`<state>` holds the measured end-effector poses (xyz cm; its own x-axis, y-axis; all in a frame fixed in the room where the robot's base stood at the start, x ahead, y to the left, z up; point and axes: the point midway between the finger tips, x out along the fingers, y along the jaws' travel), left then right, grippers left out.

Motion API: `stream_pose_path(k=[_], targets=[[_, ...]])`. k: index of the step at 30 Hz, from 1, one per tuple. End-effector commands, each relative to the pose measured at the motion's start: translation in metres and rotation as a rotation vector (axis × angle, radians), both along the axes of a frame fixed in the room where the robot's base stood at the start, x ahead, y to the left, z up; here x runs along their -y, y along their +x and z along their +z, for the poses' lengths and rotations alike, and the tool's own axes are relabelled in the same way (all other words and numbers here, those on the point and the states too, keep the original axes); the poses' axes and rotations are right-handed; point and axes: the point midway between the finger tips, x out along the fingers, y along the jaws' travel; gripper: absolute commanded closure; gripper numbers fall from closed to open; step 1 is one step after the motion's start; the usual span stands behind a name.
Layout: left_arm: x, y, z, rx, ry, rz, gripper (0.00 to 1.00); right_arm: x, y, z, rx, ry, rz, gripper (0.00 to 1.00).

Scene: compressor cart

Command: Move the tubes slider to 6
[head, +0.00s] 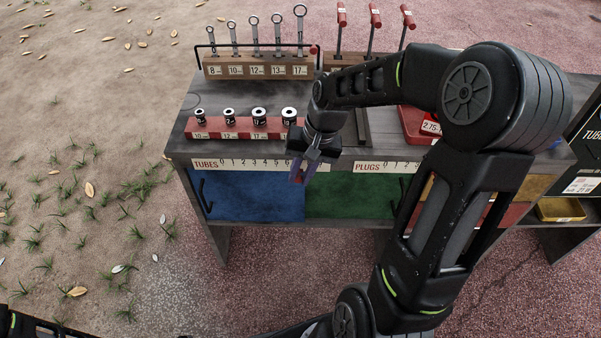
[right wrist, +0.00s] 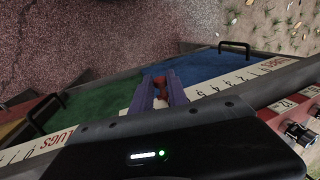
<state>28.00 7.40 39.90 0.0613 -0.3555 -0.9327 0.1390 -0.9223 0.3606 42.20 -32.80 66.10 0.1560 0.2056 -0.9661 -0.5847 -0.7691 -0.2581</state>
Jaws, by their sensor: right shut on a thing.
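The TUBES scale (head: 255,164) is a white strip with black numbers on the front edge of the cart's top. It also shows upside down in the right wrist view (right wrist: 240,79). My right gripper (head: 299,172) is at the right part of this scale. In the right wrist view its purple fingers (right wrist: 160,94) are shut on a small red slider knob (right wrist: 160,86). The fingers hide most of the knob and the marks right at it, so I cannot tell its exact number; the low numbers lie to the left in the head view. My left gripper is out of view.
A PLUGS scale (head: 385,167) continues to the right. Sockets stand in a red rack (head: 240,130) behind the TUBES scale, with wrenches in a wooden rack (head: 257,71) behind. Below are a blue panel (head: 250,199) and a green panel (head: 345,195) with black handles.

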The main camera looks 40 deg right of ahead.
Motion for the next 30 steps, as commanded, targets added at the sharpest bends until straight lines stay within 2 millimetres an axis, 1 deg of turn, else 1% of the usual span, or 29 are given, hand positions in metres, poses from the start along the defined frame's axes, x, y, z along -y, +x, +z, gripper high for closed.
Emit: stream_pose_path(k=[3, 9, 17, 18, 25, 30], targets=[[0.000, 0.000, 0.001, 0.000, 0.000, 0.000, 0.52, -0.002, 0.002, 0.001, 0.001, 0.000, 0.002, 1.00], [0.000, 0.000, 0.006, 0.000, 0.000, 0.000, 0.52, -0.021, 0.015, 0.001, -0.001, 0.001, 0.004, 1.00], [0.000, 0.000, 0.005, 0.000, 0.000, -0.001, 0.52, -0.021, 0.016, 0.000, 0.000, 0.000, 0.001, 1.00], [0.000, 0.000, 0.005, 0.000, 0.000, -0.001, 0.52, -0.021, 0.016, 0.000, 0.000, 0.000, 0.001, 0.78], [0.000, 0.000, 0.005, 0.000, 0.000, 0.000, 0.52, -0.021, 0.016, 0.000, 0.000, 0.000, 0.000, 0.59], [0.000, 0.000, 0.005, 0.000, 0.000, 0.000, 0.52, -0.021, 0.016, 0.000, 0.000, 0.000, 0.000, 0.59]])
